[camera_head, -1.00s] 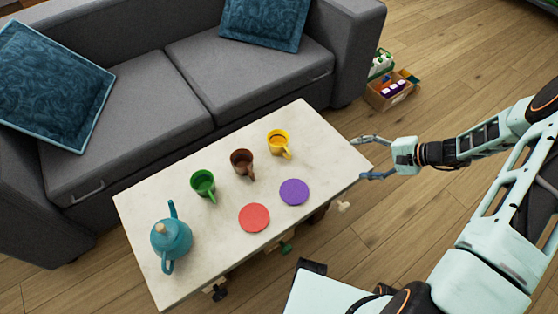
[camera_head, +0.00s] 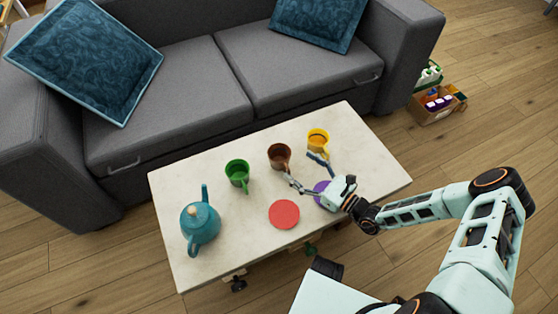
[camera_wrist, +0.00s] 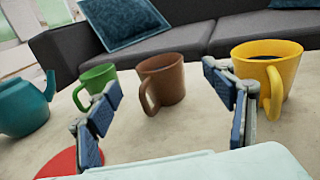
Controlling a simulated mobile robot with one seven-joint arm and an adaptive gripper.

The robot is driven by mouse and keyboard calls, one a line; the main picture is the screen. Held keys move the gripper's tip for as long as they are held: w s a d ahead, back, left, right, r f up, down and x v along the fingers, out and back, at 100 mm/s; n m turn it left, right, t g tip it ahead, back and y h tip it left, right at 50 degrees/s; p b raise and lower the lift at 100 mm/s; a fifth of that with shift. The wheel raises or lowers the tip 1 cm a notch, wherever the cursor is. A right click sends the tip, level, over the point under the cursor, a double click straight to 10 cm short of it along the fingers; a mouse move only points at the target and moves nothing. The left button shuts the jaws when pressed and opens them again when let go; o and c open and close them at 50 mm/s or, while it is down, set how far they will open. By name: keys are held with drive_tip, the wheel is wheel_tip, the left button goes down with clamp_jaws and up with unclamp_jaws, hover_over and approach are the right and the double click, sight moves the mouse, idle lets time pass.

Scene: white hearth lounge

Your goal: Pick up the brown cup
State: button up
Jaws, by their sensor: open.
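The brown cup (camera_head: 278,155) stands upright on the table between the green cup and the yellow cup. In the wrist view the brown cup (camera_wrist: 166,82) is a little ahead, between my spread fingers, with its handle toward me on the left. My gripper (camera_head: 304,172) is open and empty, over the table just in front of the cup. In the wrist view my gripper (camera_wrist: 165,110) shows one finger on each side; the right finger is close to the yellow cup (camera_wrist: 270,70). I cannot tell whether they touch.
The green cup (camera_head: 237,172) and a teal teapot (camera_head: 200,224) stand to the left on the pale table (camera_head: 170,185). A red disc (camera_head: 284,214) lies in front. A purple disc (camera_head: 322,193) is partly hidden under my gripper. A grey sofa (camera_head: 170,100) stands behind.

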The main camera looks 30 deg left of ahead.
sight(281, 153)
drive_tip(key=b+x, duration=0.1)
drive_tip(key=x, duration=0.7)
drive_tip(key=shift+a+f+b, duration=0.25)
drive_tip(key=shift+a+b, duration=0.05)
drive_tip(key=shift+b, duration=0.1)
drive_tip(key=shift+c, duration=0.5)
drive_tip(key=c, duration=1.3)
